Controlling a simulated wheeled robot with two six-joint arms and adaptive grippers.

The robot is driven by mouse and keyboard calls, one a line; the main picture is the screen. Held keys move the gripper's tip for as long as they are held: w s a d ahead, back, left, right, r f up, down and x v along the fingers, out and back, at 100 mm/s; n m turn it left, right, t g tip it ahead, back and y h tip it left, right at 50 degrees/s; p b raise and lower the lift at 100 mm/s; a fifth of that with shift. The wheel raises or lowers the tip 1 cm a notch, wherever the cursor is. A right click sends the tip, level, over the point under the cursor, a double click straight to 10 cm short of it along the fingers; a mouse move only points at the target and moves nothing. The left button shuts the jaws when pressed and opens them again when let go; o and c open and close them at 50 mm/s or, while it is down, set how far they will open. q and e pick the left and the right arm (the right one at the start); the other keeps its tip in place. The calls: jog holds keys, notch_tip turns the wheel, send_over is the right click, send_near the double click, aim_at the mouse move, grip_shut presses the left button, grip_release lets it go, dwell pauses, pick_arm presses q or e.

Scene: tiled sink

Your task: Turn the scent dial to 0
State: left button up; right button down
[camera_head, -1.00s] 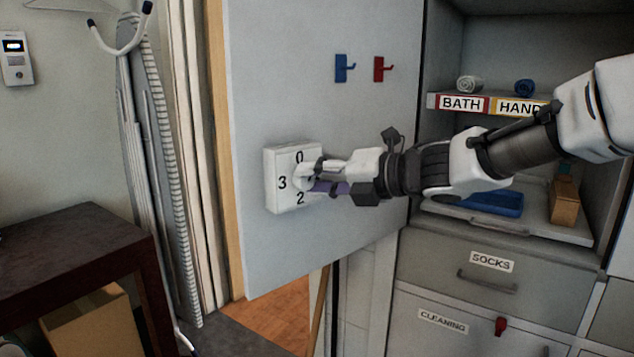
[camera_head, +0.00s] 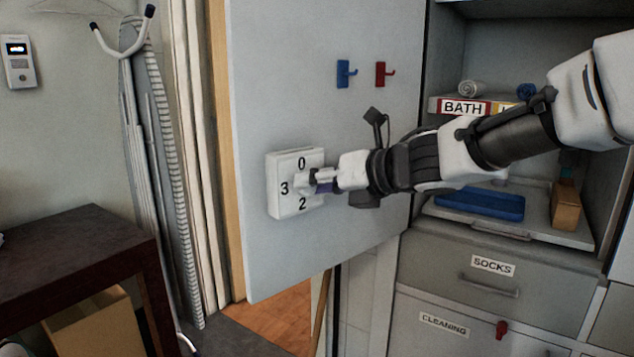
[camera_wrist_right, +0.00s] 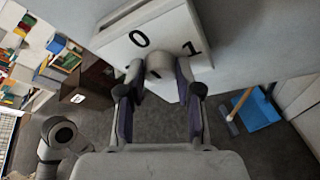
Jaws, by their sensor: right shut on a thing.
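The scent dial is a white square box (camera_head: 283,203) on the grey panel, with 0 at the top, 3 at the left and 2 at the bottom. The wrist view shows its 0 and 1 on the white face (camera_wrist_right: 122,45). A pale round knob (camera_wrist_right: 160,64) stands out from the middle of the face. My right gripper (camera_head: 312,183) is shut on this knob, with one finger on each side of it in the wrist view (camera_wrist_right: 160,82). The fingers hide part of the knob, and I cannot tell which number it points to.
Blue (camera_head: 345,74) and red (camera_head: 382,74) hooks are on the panel above the dial. Shelves with a blue tray (camera_head: 480,203) and a SOCKS drawer (camera_head: 493,290) are on the right. A dark table (camera_head: 75,250) and an ironing board (camera_head: 165,170) are on the left.

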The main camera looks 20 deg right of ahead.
jog(key=shift+f, duration=0.1)
jog(key=c, duration=0.8)
grip_release()
jog(key=shift+o, duration=0.2)
